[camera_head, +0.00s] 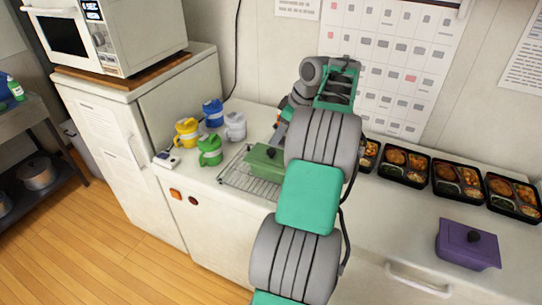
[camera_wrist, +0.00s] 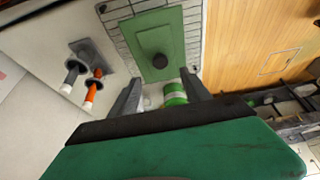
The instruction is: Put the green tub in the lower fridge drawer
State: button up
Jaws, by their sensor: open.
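The green tub (camera_head: 259,166) has a flat lid with a dark round knob and sits on a wire rack (camera_head: 235,178) on the counter, partly hidden by my arm. It also shows in the wrist view (camera_wrist: 143,32), ahead of my fingertips. My gripper (camera_wrist: 161,77) is open, with the two fingers apart and the tub not between them. In the head view my arm hides the fingers. A white cabinet (camera_head: 108,135) with a handle, possibly the fridge, stands at left; I cannot make out an open drawer.
Yellow (camera_head: 187,132), blue (camera_head: 213,113), white (camera_head: 235,126) and green (camera_head: 209,151) mugs stand left of the rack. A microwave (camera_head: 110,35) tops the cabinet. Bento trays (camera_head: 404,165) line the wall. A purple tub (camera_head: 467,244) sits at right.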

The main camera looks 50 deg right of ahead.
aim_at(271, 150)
jog(key=x, duration=0.8)
jog(key=shift+s+a, duration=0.1)
jog(key=shift+s, duration=0.1)
grip_shut()
jog(key=shift+r, duration=0.1)
dwell(0.9)
